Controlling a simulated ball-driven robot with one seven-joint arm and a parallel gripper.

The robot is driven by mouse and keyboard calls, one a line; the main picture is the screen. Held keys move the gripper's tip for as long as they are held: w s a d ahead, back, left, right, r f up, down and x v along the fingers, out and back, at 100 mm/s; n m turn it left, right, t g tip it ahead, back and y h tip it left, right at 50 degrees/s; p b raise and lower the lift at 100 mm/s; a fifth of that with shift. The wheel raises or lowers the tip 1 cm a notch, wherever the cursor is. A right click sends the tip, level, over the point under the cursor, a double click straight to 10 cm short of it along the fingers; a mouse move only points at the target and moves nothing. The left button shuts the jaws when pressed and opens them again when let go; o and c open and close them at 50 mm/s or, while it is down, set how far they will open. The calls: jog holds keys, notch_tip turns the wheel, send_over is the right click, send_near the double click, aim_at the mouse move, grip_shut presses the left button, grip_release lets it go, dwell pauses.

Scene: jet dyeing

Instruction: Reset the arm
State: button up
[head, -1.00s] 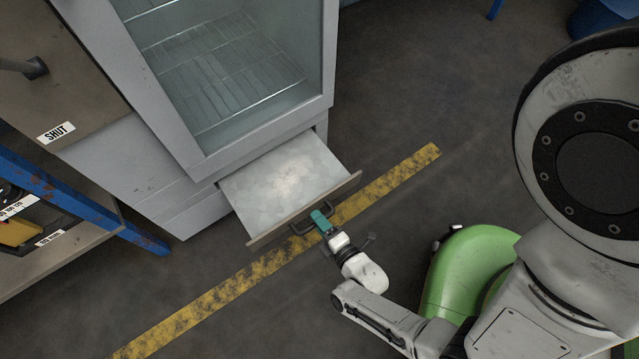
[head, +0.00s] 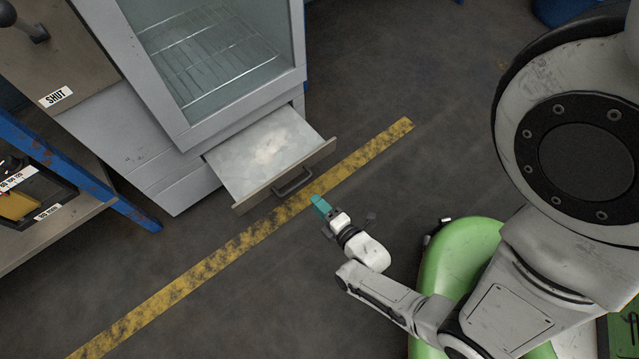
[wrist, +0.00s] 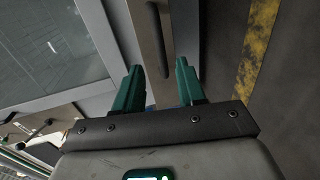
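My gripper (head: 320,204) is at the end of my arm, over the floor just in front of the open drawer. Its teal fingers are apart and empty in the wrist view (wrist: 157,88). The drawer (head: 264,155) is pulled out from the base of the glass-doored cabinet, and it looks empty. Its dark handle (head: 292,182) is on the front panel, and my fingertips are apart from it, a short way to the right. The drawer front also shows in the wrist view (wrist: 148,50), ahead of the fingers.
The glass-doored cabinet (head: 150,92) stands behind the drawer. A blue-framed shelf (head: 100,185) with a black and yellow item is at the left. A yellow floor stripe (head: 210,258) runs diagonally past the drawer. Dark floor (head: 240,310) is clear in front.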

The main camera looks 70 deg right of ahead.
dwell(0.4)
jog(key=w+a+r+m+g+y, duration=0.2)
jog(key=w+m+y, duration=0.1)
jog(key=w+y, duration=0.3)
jog(key=a+r+m+g+y, duration=0.2)
jog(key=a+r+m+g, duration=0.2)
jog(key=r+g, duration=0.15)
jog(key=s+a+r+m+g, duration=0.2)
jog(key=s+r+m+g, duration=0.3)
jog(key=s+r, duration=0.5)
notch_tip(320, 180, up, 32)
jog(key=w+p, duration=0.2)
jog(key=p, duration=2.9)
jog(key=shift+w+y+p, duration=0.25)
jog(key=shift+y+p, duration=0.05)
jog(key=shift+p, duration=0.05)
jog(key=shift+d+t, duration=0.1)
jog(key=shift+t, duration=0.15)
